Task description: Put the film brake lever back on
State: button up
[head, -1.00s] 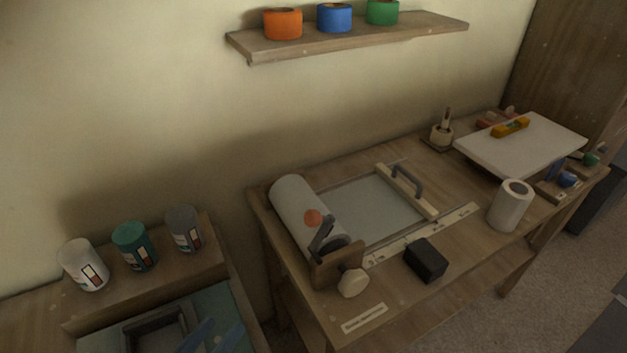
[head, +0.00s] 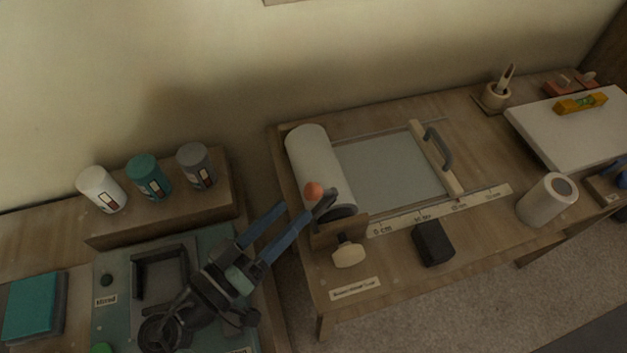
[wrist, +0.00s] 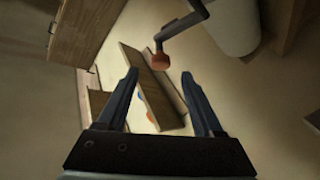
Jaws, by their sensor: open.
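The film brake lever (head: 325,203) is a dark arm with an orange-red knob (head: 313,190) on its upper end. It stands tilted up at the near end of the white film roll (head: 318,160), by a wooden bracket (head: 325,235). I cannot tell how its lower end is seated. My gripper (head: 294,208) is open and empty, just left of the lever. In the wrist view, the knob (wrist: 160,61) shows just beyond the gap between my fingertips (wrist: 160,75), with the lever (wrist: 182,23) running up to the right.
A cream knob (head: 348,255) sticks out in front of the bracket. A black block (head: 433,243) and a scale strip (head: 440,211) lie to the right. Several cans, including a grey one (head: 196,166), stand on a wooden riser (head: 165,222) at left.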

aim_at(308, 195)
jog(key=p+x, duration=0.1)
jog(key=x, duration=0.6)
jog(key=shift+p, duration=0.3)
jog(key=shift+a, duration=0.1)
grip_shut()
dwell(0.9)
